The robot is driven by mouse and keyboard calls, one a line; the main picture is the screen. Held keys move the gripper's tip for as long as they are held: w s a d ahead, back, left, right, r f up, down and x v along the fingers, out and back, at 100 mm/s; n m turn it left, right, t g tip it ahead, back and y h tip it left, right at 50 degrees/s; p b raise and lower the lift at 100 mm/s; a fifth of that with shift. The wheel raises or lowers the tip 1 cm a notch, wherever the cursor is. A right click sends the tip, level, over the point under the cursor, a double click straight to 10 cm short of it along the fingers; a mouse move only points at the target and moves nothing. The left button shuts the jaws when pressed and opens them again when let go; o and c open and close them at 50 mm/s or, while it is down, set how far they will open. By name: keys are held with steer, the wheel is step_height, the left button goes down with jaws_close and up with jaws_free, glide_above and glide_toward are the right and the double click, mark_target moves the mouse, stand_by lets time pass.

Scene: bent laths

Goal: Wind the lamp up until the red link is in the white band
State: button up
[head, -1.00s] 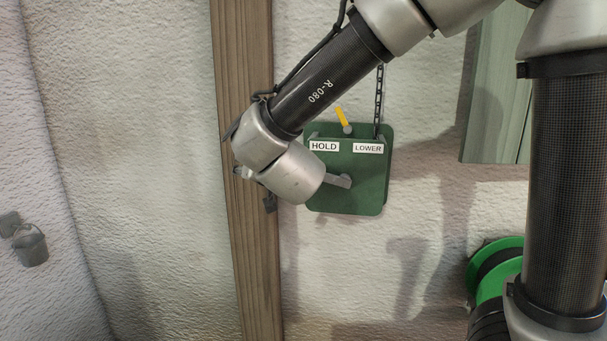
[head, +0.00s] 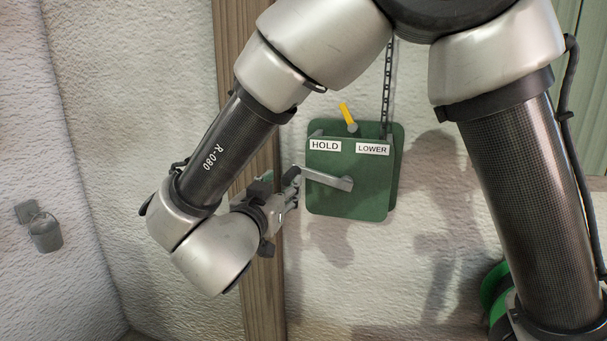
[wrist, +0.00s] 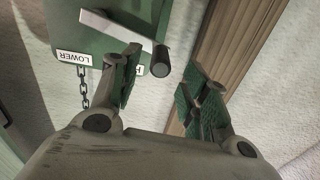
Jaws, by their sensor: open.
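The green winch box (head: 345,195) is on the wall, with HOLD and LOWER labels. Its yellow lever (head: 346,112) tilts towards the HOLD side. The grey crank arm (head: 325,178) points left and slightly up from its hub, ending in a dark handle (head: 291,177). A dark chain (head: 387,85) rises from the box top. My gripper (head: 292,194) is open at the crank's handle end. In the wrist view the handle (wrist: 163,58) shows between the spread fingers, near their tips; contact cannot be told. The lamp, red link and white band are not in view.
A wooden post (head: 262,290) stands just left of the box, close behind my gripper. A grey bucket (head: 45,233) hangs on the left wall. A green reel (head: 493,290) is partly hidden at the lower right. The wall below the box is clear.

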mark_target(292, 176)
steer(key=x, duration=0.7)
steer(key=shift+w, duration=0.3)
jaws_close()
